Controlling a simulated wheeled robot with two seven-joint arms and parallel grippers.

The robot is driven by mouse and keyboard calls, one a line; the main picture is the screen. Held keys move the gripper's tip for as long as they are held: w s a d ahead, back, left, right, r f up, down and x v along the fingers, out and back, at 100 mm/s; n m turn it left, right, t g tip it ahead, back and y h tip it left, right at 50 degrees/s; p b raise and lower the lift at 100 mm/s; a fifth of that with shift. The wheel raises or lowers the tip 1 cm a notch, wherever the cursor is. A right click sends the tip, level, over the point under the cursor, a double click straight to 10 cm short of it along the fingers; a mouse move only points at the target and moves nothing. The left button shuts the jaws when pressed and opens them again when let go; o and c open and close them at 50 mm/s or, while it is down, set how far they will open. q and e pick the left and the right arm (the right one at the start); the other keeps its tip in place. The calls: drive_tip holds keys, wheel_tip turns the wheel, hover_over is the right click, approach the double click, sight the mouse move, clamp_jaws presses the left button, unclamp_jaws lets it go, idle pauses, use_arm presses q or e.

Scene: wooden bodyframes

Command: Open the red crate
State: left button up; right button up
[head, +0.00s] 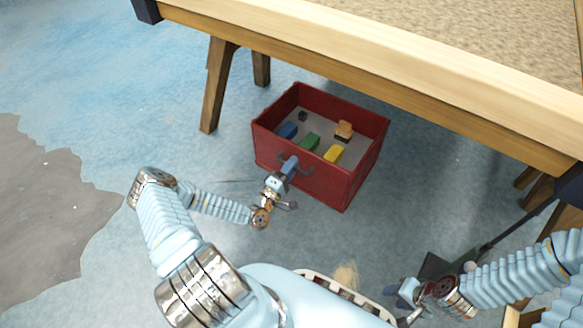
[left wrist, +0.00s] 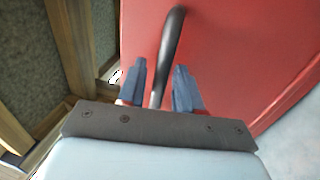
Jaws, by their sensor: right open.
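The red crate (head: 312,178) stands on the floor beside and partly under the table, its open top showing several coloured blocks inside. It has a dark curved handle (left wrist: 171,38) on its front wall. My left gripper (head: 290,165) is at this front wall. In the left wrist view the handle runs between its two blue fingertips (left wrist: 160,85), with narrow gaps visible; whether they are closed on it is unclear. My right gripper (head: 403,295) is open, low at the right of the head view, away from the crate.
A wooden table (head: 400,75) with thick edges stands over the crate's far side. Its leg (head: 218,85) is left of the crate. Blue (head: 288,130), green (head: 310,142) and yellow (head: 334,153) blocks lie inside. The floor to the left is clear.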

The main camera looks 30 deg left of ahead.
use_arm(q)
clamp_jaws()
idle(0.3)
